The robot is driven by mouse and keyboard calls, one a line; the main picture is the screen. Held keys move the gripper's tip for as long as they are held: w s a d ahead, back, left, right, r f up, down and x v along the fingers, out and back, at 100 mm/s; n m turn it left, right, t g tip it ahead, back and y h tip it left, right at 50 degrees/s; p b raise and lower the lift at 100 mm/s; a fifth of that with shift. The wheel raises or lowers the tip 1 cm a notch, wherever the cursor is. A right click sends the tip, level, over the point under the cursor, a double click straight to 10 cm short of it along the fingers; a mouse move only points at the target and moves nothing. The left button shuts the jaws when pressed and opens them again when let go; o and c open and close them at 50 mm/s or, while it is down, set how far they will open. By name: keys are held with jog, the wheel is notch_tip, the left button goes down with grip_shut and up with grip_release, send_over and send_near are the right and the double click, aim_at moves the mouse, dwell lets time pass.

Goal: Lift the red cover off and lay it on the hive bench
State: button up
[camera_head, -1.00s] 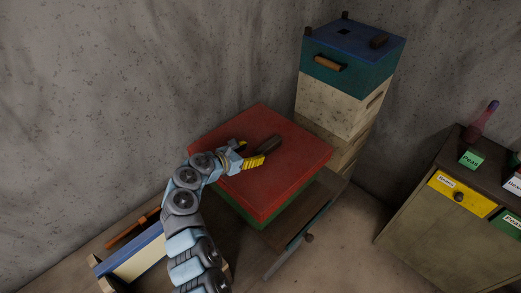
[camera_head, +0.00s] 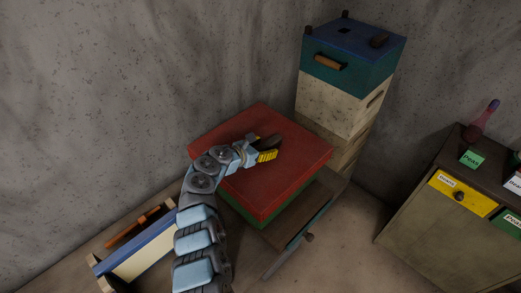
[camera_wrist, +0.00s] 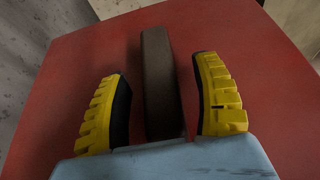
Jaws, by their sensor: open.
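The red cover (camera_head: 292,178) lies flat on a green box (camera_head: 240,207) on the wooden bench (camera_head: 325,190). It fills most of the wrist view (camera_wrist: 225,45). A dark brown bar handle (camera_wrist: 160,80) stands on the cover. My gripper (camera_wrist: 161,95) is open, with one yellow finger on each side of the handle. The handle lies between the fingers, and gaps show on both sides. In the head view my gripper (camera_head: 265,148) is over the cover's middle and partly hides the handle (camera_head: 272,141).
A tall hive stack (camera_head: 335,95) with a blue lid stands behind right. A wooden tray (camera_head: 140,258) with an orange-handled tool is at lower left. A cabinet (camera_head: 430,225) with a yellow drawer stands at right. A concrete wall is close behind.

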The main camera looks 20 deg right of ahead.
jog(key=shift+x, duration=0.8)
grip_shut()
